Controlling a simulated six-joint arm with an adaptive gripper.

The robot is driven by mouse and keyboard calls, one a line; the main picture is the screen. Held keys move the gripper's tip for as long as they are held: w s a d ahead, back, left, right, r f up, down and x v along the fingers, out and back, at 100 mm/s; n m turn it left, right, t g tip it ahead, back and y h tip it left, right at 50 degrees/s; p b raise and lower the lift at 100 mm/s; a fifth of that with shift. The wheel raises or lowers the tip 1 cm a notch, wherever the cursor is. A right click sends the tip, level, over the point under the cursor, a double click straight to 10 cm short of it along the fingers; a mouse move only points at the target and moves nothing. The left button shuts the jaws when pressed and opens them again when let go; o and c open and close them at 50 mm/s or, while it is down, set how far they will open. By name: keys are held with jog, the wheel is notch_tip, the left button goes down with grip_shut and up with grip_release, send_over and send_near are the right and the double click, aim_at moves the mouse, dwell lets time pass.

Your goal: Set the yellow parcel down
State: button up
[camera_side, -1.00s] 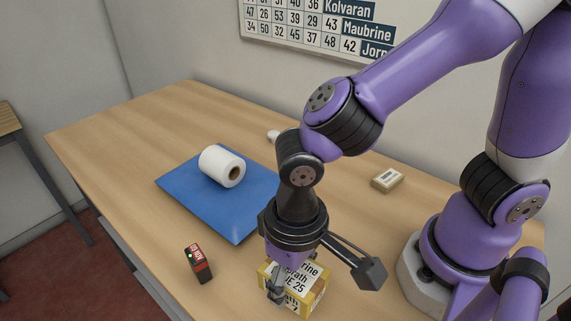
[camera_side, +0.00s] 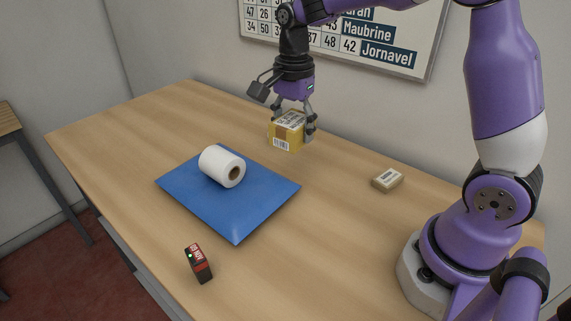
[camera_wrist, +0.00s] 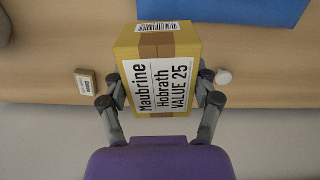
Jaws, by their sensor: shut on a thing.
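The yellow parcel (camera_side: 284,137) is a box with white labels and a brown tape strip. My gripper (camera_side: 293,122) is shut on it, with a finger on each side, near the back edge of the table by the wall. In the wrist view the parcel (camera_wrist: 151,46) sits between the two fingers of my gripper (camera_wrist: 160,90), its label reading "Maubrine Hobrath VALUE 25". The parcel looks held above the table; the exact gap beneath it cannot be told.
A blue mat (camera_side: 226,219) on the wooden table (camera_side: 330,240) bears a white roll (camera_side: 219,166). A small tan box (camera_side: 387,179) lies to the right. A black and red device (camera_side: 198,263) stands near the front edge.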

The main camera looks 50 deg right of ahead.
jog(key=m, duration=0.1)
send_over(320, 153)
notch_tip(320, 153, down, 7)
jog(key=shift+r, duration=0.1)
jog(key=shift+d+f, duration=0.15)
jog(key=shift+f, duration=1.95)
jog(key=o, duration=1.2)
jog(key=shift+f, duration=0.15)
jog(key=shift+o, duration=0.2)
